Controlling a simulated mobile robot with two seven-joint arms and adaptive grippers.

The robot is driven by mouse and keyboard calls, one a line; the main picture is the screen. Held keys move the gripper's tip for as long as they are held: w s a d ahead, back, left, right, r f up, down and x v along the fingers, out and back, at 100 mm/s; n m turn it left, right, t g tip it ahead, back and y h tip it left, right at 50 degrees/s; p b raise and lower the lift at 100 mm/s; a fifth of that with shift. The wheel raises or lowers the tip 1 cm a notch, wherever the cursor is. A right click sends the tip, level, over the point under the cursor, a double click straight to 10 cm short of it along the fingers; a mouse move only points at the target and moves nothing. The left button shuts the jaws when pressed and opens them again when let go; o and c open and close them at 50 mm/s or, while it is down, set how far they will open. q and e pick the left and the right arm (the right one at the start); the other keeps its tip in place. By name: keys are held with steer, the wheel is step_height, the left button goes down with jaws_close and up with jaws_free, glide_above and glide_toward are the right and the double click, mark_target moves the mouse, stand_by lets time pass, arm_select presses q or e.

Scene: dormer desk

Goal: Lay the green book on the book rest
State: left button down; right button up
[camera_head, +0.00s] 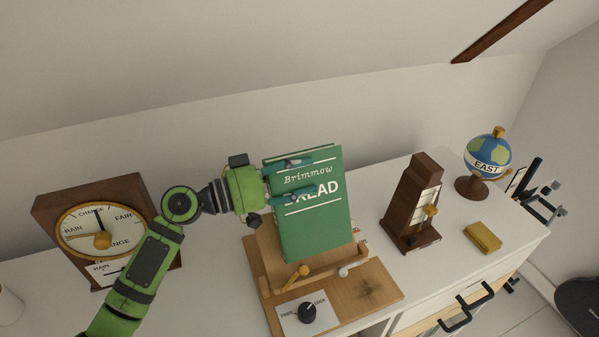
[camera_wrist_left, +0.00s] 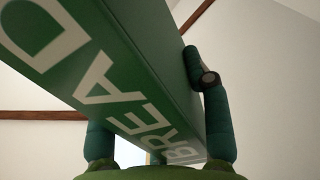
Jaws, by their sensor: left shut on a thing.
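My left gripper (camera_head: 292,182) comes in from the left and is shut on the book's upper left part, with teal fingers across the cover. In the left wrist view the book (camera_wrist_left: 150,60) lies between the two fingers (camera_wrist_left: 160,110), its lettering large. The book hides much of the rest's back panel. My right gripper is not seen.
The rest's base has a black knob (camera_head: 307,312) on a white label and an orange peg (camera_head: 298,277). A barometer (camera_head: 100,228) stands left. A metronome (camera_head: 413,203), a globe (camera_head: 488,155) and a yellow block (camera_head: 482,237) stand right.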

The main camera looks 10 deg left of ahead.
arm_select(q)
step_height(320, 180, down, 3)
steer(key=shift+w+a+r+b, duration=0.15)
steer(key=shift+b, duration=0.6)
steer(key=shift+s+d+f+b, duration=0.2)
steer(key=shift+s+f+b, duration=0.1)
steer(key=shift+f+b, duration=0.15)
steer(key=shift+s+d+f+b, duration=0.2)
steer(key=shift+s+f+b, duration=0.1)
steer(key=shift+f, duration=0.15)
steer(key=c, duration=0.5)
jaws_free()
steer(key=shift+f, duration=0.2)
steer(key=v, duration=1.2)
steer(key=shift+r, duration=0.3)
